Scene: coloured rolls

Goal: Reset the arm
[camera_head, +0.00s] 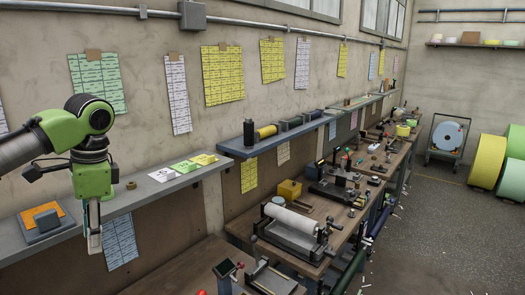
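My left arm comes in from the left with green and black joints. My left gripper (95,243) hangs straight down at the end of it, in front of the grey wall shelf and above the lower bench. Its fingers look close together and small, and I cannot make out a gap or anything held between them. My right arm and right gripper are not in view.
The grey shelf (150,190) holds an orange-topped block (47,219), a small brass ring (131,185) and coloured cards (185,167). A workbench (180,268) with a white roller (290,219) runs along the wall.

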